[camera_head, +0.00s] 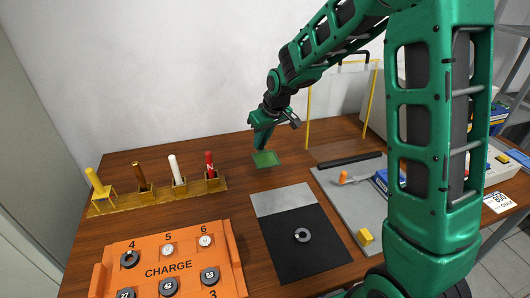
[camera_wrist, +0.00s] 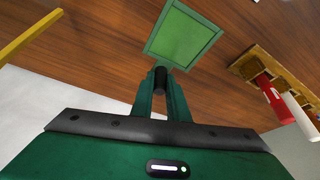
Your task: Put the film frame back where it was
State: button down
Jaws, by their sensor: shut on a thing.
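The film frame (camera_head: 266,159) is a flat green square with a lighter green pane. In the head view it is over the bare wood at the back middle of the table. My gripper (camera_head: 262,143) is just behind and above it, pointing down. In the wrist view the film frame (camera_wrist: 184,34) extends beyond my fingertips (camera_wrist: 160,82). The fingers are shut on a dark round piece at its near edge. I cannot tell how far the frame is above the wood.
A brass rack (camera_head: 160,190) with several coloured sticks stands left. An orange CHARGE tray (camera_head: 168,250) is at front left. A black and grey mat (camera_head: 290,205) with a dark ring (camera_head: 302,235) lies front middle. A grey board (camera_head: 345,200) and a yellow-legged stand (camera_head: 308,105) are right.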

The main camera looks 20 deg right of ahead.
jog(key=shift+w+d+f, duration=0.2)
jog(key=shift+d+f, duration=0.15)
jog(key=shift+d, duration=0.2)
jog(key=shift+w+d+f, duration=0.15)
jog(key=shift+d+f, duration=0.2)
jog(key=shift+d, duration=0.15)
jog(key=shift+f, duration=1.95)
jog(key=c, duration=1.7)
grip_release()
jog(key=v, duration=1.2)
